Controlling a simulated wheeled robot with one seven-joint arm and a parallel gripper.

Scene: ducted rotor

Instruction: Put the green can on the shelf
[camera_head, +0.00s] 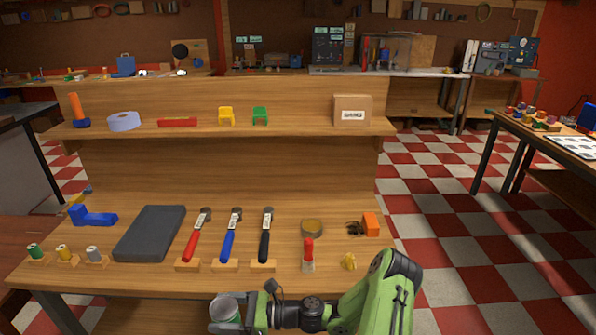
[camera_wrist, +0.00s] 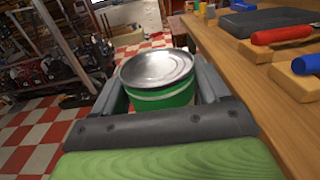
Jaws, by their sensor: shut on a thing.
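The green can (camera_wrist: 163,97) is upright between the fingers of my gripper (camera_wrist: 165,90) in the wrist view, with its silver lid on top. In the head view the can (camera_head: 225,308) shows at the bottom, in front of the workbench edge, and my gripper (camera_head: 240,315) is shut on it from the right. The gripper's far finger is partly hidden in the head view. The wooden shelf (camera_head: 300,125) runs along the back of the bench, above the bench top and apart from the can.
On the shelf stand an orange-and-blue tool (camera_head: 78,110), a tape roll (camera_head: 124,121), a red bar (camera_head: 177,122), yellow (camera_head: 226,116) and green (camera_head: 260,116) pieces and a box (camera_head: 352,110). Free room lies between green piece and box. Hammers (camera_head: 232,235) and a grey slab (camera_head: 150,232) lie below.

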